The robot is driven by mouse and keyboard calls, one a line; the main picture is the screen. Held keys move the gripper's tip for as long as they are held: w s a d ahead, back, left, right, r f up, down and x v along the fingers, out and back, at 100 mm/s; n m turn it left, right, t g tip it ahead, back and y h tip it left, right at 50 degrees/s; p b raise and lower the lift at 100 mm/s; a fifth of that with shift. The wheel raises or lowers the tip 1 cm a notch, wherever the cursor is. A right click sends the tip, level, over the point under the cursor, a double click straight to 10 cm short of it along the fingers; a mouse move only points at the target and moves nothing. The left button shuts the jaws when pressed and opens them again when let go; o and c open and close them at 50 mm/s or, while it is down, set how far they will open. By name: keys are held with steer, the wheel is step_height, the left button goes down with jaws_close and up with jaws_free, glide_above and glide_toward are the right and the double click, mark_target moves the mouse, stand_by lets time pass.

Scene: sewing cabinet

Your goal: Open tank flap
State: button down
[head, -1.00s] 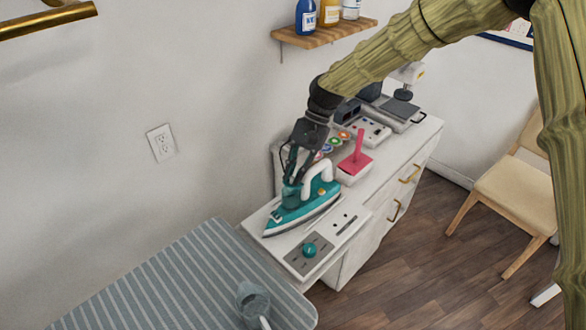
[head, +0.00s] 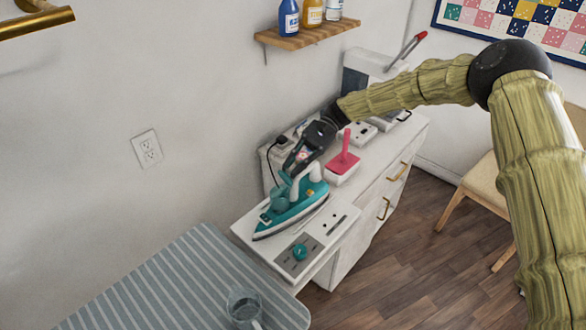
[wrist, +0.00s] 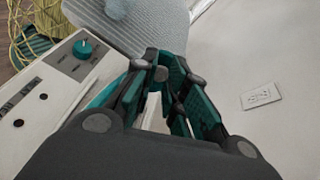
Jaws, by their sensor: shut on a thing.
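A teal iron (head: 292,212) with a white handle (head: 318,172) lies on the white pull-out top of the cabinet, its tip toward the lower left. The clear teal water tank (head: 281,198) is at its front. My gripper (head: 286,178) reaches down from the upper right to the tank's top, just ahead of the handle. Its fingers are closed together on a small part there, apparently the tank flap, which they mostly hide. In the wrist view, the fingertips (wrist: 161,76) meet over the iron, with a white piece showing between the fingers. The flap's angle cannot be told.
A control panel with a teal knob (head: 300,252) lies in front of the iron. A striped ironing board (head: 190,275) holding a clear cup (head: 245,305) is at lower left. A pink-topped box (head: 343,165) stands behind the iron. The wall outlet (head: 147,149) is left.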

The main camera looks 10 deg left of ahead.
steer(key=shift+w, duration=0.1)
stand_by(0.5)
steer(key=c, duration=1.4)
jaws_free()
steer(key=v, duration=1.1)
steer(key=shift+w+d+f, duration=0.2)
steer(key=shift+d, duration=0.05)
steer(key=shift+w+d+r, duration=0.1)
steer(key=shift+w+d, duration=0.05)
steer(key=shift+w, duration=0.05)
steer(key=shift+r, duration=0.1)
